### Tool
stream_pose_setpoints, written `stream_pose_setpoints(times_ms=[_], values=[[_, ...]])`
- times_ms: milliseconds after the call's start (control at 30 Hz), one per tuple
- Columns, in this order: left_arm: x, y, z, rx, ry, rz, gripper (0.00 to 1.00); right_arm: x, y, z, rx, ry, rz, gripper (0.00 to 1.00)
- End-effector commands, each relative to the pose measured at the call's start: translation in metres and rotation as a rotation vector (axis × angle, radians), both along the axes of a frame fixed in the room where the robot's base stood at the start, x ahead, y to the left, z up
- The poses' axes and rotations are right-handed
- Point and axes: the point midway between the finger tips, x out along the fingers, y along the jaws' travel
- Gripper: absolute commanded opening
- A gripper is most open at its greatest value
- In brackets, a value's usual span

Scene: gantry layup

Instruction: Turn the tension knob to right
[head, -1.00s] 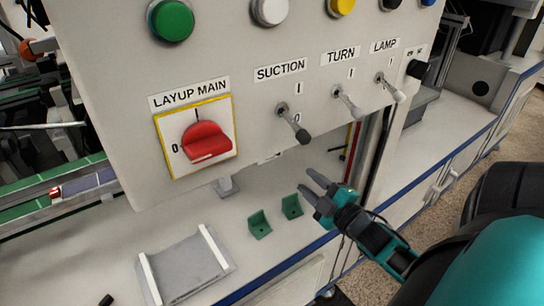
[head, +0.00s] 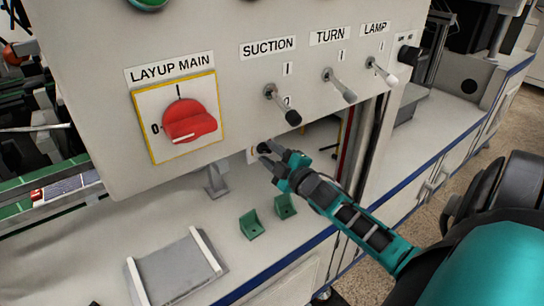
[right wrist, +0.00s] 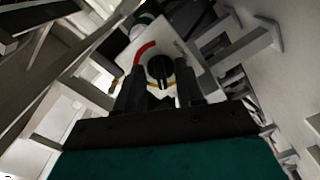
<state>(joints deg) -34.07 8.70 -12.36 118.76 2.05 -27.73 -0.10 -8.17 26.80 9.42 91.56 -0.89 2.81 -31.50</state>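The tension knob is a round black knob (right wrist: 160,69) on a white plate (right wrist: 185,52) with a red arc and a yellow stretch around it in the right wrist view. In the head view only a small part of its plate (head: 252,157) shows below the panel's lower edge. My right gripper (head: 265,155) reaches in under the panel from the right, close to the knob. In the right wrist view its two fingers (right wrist: 160,88) are apart, with the knob between and just beyond their tips. I cannot tell whether they touch it. My left gripper is not in view.
The control panel (head: 110,120) hangs above my gripper, with the red LAYUP MAIN switch (head: 190,122) and the SUCTION (head: 283,104), TURN (head: 340,86) and LAMP (head: 381,72) levers. Green brackets (head: 251,224) and a grey tray (head: 175,272) sit on the bench below.

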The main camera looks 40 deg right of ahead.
Motion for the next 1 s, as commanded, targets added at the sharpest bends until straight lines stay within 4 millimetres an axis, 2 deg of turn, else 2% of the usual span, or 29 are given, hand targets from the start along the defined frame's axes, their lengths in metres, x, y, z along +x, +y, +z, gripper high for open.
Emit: stream_pose_setpoints(times_ms=[200,567,1000], values=[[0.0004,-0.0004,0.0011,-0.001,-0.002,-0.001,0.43,0.0,0.0,0.0,0.0,0.0,0.0,0.35],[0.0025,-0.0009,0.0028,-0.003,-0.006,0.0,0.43,-0.0002,0.0,0.0,0.0,0.0,0.0,0.01],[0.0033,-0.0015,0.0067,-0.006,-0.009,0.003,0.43,-0.0003,0.0002,0.0007,0.02,-0.002,-0.001,0.0]])
